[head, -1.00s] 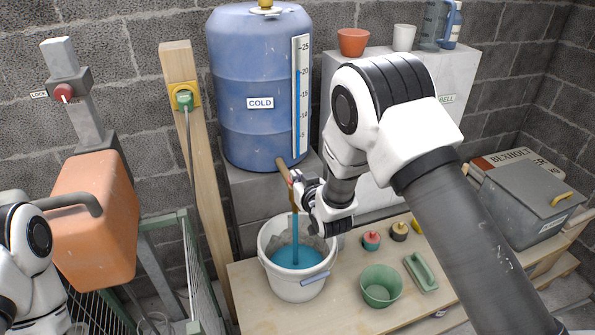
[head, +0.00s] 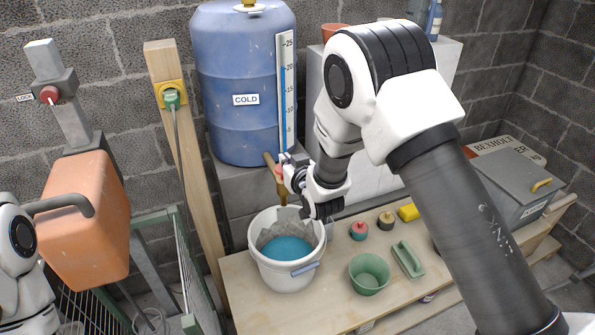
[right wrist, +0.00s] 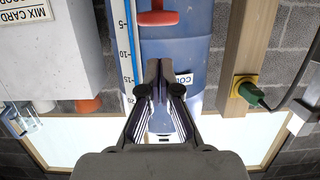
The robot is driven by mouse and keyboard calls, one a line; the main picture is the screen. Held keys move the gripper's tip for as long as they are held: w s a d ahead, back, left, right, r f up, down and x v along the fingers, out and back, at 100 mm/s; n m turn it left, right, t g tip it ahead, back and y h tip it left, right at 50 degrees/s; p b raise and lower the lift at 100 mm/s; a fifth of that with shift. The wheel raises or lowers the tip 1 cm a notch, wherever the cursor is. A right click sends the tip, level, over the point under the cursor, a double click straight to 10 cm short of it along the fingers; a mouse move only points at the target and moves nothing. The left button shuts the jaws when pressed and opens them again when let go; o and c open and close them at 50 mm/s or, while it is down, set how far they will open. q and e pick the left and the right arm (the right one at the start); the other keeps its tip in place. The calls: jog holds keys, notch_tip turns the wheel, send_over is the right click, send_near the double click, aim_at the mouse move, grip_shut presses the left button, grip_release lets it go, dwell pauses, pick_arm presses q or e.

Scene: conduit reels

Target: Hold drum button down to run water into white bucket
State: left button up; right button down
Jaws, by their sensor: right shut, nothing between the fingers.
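The blue drum (head: 240,125) labelled COLD stands on a grey block, with a tap (head: 270,160) low on its front. A red button (head: 279,170) shows at the tap; a red part (right wrist: 157,18) also shows in the right wrist view. The white bucket (head: 285,270) stands upright on the bench below the tap, with blue water (head: 286,248) in it. No stream shows between tap and bucket. My right gripper (head: 288,161) is shut and empty beside the tap. In the right wrist view its fingertips (right wrist: 160,68) appear apart from the red part. My left gripper is out of view.
A wooden post (head: 185,150) with a green plug stands left of the drum. An orange tank (head: 88,215) is at the left.

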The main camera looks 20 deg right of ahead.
pick_arm(q)
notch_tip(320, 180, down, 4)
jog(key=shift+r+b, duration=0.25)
jog(key=shift+b, duration=0.9)
pick_arm(e)
jog(key=v, duration=0.8)
jog(key=shift+s, duration=0.2)
jog(key=shift+w+f, duration=0.1)
